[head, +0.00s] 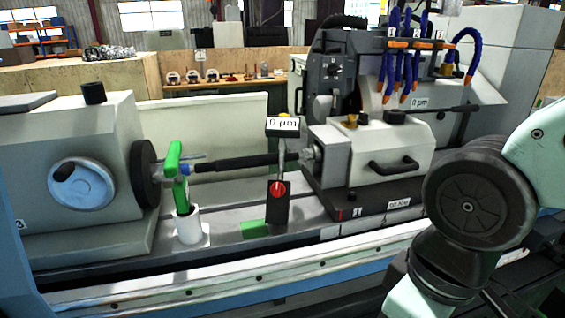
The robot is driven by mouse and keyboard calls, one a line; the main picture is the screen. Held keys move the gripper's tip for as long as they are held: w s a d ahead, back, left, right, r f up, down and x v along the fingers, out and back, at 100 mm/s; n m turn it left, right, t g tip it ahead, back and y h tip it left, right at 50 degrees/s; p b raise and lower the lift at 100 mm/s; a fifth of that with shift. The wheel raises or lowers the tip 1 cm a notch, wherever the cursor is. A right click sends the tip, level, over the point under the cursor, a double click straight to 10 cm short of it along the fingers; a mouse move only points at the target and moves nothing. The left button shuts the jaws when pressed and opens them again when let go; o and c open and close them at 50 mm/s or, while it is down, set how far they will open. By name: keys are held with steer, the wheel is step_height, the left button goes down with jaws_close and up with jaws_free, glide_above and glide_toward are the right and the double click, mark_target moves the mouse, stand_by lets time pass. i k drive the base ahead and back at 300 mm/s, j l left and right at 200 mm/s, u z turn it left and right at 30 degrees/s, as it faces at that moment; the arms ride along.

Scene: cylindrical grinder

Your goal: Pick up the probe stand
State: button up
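The probe stand (278,203) stands upright on the grinder's table, in front of the workpiece shaft. It has a dark base with a red knob, a thin grey post and a small tilted display (283,126) reading "0 µm" on top. Its probe tip cannot be made out clearly. My arm shows at the right edge, well apart from the stand. My gripper is not visible in this view.
A green gauge (174,160) sits in a white holder (190,230) left of the stand. A green block (254,229) lies beside its base. The shaft (235,162) runs behind it, between the headstock (75,165) and tailstock (375,155). Blue coolant hoses (392,65) hang at upper right.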

mark_target(277, 213)
steer(key=i+u, duration=0.3)
steer(key=u, duration=0.15)
steer(key=i+u, duration=0.3)
steer(key=u, duration=0.15)
